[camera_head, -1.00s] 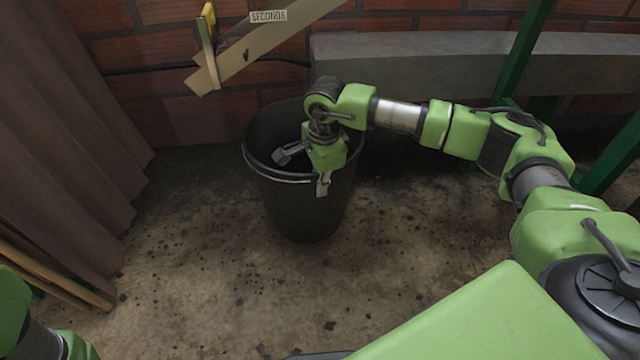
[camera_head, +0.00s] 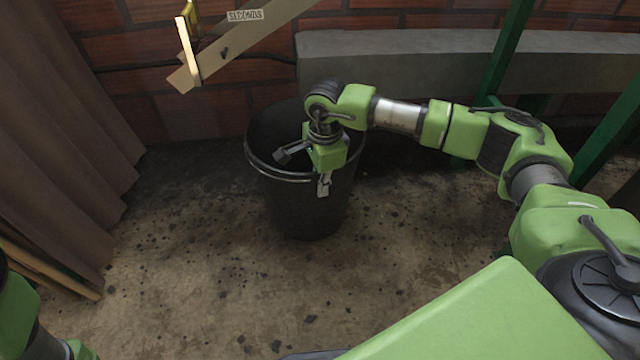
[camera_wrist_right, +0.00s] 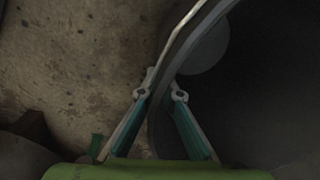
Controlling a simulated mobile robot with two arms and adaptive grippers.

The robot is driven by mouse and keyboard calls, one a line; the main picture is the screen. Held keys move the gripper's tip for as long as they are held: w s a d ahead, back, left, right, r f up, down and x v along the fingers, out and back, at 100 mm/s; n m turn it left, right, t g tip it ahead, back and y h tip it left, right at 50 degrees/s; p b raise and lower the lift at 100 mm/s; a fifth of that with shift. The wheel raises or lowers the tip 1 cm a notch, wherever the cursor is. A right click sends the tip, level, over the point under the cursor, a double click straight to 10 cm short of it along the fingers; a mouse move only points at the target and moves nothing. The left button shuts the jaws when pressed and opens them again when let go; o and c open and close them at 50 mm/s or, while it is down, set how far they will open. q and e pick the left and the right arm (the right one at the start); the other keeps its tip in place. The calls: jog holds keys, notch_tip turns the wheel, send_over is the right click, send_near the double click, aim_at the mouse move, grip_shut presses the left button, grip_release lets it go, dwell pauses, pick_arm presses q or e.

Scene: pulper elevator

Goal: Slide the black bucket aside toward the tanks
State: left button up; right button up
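The black bucket (camera_head: 305,210) stands upright on the dirty floor in the middle of the head view; its dark inside shows on the right of the right wrist view (camera_wrist_right: 260,85). My right gripper (camera_head: 307,172) is at the near part of the rim. In the right wrist view its fingers (camera_wrist_right: 163,88) converge on the rim, one on the outside and one on the inside, and appear shut on it. The exact contact is dim. My left gripper is out of view; only part of my left arm shows at the lower left. No tanks are visible.
A brick wall (camera_head: 180,118) and a grey concrete ledge (camera_head: 400,62) stand behind the bucket. A slanted wooden board (camera_head: 235,45) is at the wall. A brown curtain (camera_head: 60,130) hangs at left. Green posts (camera_head: 497,60) stand at right. Floor left and front of the bucket is clear.

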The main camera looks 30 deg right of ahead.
jog(key=o, duration=0.3)
notch_tip(320, 180, up, 8)
jog(key=shift+w+a, duration=0.2)
jog(key=shift+a, duration=0.25)
dwell(0.4)
